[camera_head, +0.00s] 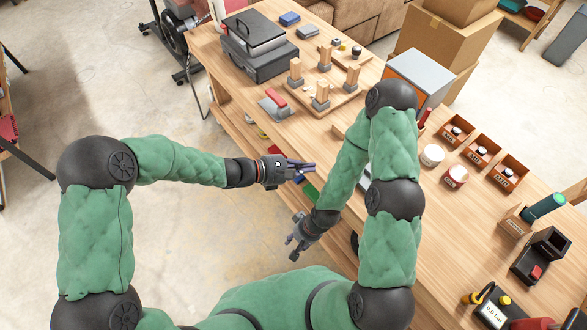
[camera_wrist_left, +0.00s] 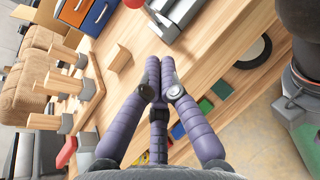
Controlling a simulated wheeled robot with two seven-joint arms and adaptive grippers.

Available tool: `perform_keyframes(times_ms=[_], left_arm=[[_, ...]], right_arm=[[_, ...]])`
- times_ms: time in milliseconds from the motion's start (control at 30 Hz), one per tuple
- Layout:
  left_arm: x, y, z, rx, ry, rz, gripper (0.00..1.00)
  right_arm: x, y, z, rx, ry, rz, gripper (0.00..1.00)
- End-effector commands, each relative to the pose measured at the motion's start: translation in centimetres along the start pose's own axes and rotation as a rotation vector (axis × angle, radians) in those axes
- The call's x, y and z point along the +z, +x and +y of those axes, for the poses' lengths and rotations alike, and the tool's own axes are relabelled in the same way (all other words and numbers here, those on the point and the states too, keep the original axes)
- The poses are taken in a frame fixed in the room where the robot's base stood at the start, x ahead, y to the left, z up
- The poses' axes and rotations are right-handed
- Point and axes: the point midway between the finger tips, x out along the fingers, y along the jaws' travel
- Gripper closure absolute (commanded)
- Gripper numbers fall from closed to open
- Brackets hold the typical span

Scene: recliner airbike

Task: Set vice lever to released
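A grey metal device, seemingly the vice (camera_wrist_left: 178,12), stands on the bench at the top of the left wrist view, partly cut off. A red ball (camera_wrist_left: 133,3) shows beside it; I cannot tell whether it belongs to the lever. In the head view my right arm covers most of this device, and a grey bit (camera_head: 364,182) shows beside the arm. My left gripper (camera_head: 312,166) is over the bench's front edge; its fingertips (camera_wrist_left: 160,62) are together with nothing seen between them, apart from the device. My right gripper (camera_head: 296,236) hangs low before the bench, fingers spread and empty.
The wooden bench (camera_head: 400,247) carries a grey toolbox (camera_head: 255,55), a pegged wooden board (camera_head: 322,92), a red-handled grey tool (camera_head: 275,103) and several orange bins (camera_head: 481,149). Coloured pieces (camera_wrist_left: 205,104) lie below the bench edge.

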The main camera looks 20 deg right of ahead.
Motion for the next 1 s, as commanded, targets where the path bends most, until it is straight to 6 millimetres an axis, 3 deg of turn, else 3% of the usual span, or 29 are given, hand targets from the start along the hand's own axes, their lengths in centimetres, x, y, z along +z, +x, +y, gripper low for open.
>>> perform_keyframes(times_ms=[133,400,1000], left_arm=[[-0.2,2.9,-0.1,-0.003,0.003,0.001,1.00],[2.4,4.9,0.0,-0.001,0.003,0.001,1.00],[3.0,5.3,0.1,-0.002,-0.001,0.005,1.00]], right_arm=[[0.0,1.0,0.4,0.000,0.000,0.000,0.60],[-0.1,1.6,0.6,0.000,0.000,0.000,0.60],[-0.1,1.4,0.5,0.000,0.000,0.000,0.60]])
